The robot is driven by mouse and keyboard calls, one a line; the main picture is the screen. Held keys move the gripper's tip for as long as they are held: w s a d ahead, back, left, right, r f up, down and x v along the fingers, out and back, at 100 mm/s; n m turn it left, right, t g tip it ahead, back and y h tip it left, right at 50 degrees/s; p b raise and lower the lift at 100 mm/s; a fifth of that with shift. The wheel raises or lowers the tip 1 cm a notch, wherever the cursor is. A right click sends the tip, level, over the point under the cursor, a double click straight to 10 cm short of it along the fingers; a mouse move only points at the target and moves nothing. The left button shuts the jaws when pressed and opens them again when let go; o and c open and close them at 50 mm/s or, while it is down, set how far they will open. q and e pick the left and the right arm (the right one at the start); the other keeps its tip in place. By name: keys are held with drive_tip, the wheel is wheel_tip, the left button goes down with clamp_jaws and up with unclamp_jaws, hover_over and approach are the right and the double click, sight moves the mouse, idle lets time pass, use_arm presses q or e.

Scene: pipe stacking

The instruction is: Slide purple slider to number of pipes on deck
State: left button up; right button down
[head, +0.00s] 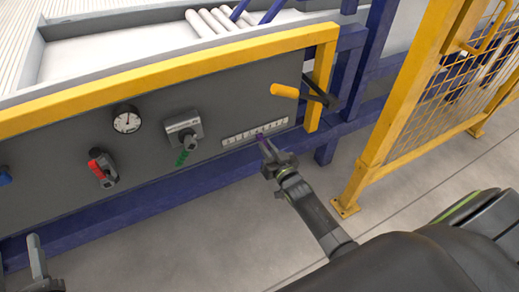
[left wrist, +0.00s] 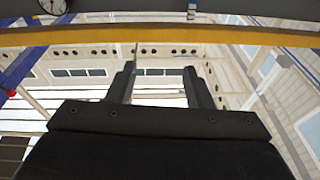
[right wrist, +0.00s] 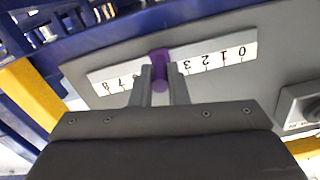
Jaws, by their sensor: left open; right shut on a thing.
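The purple slider (right wrist: 160,68) stands on a white number scale (right wrist: 215,57) on the grey panel. In the right wrist view the scale is upside down. The slider sits left of the 3 and hides the nearby marks, so its exact number cannot be read. My right gripper (right wrist: 160,85) is shut on the slider; in the head view this gripper (head: 276,158) covers part of the scale (head: 240,137). Several pale pipes (head: 212,22) lie on the deck behind the panel. My left gripper (left wrist: 163,80) is open and empty, low at the left of the head view.
A yellow-handled lever (head: 287,91) sticks out above the scale. A yellow mesh fence (head: 400,100) stands at the right. The floor in front is clear.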

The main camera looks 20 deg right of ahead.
use_arm(q)
drive_tip(key=shift+a+f+g, duration=0.1)
drive_tip(key=shift+f+g, duration=0.9)
drive_tip(key=shift+f, duration=0.5)
use_arm(e)
drive_tip(key=shift+d+f, duration=0.1)
drive_tip(key=shift+d, duration=0.85)
drive_tip(key=c, duration=1.4)
unclamp_jaws()
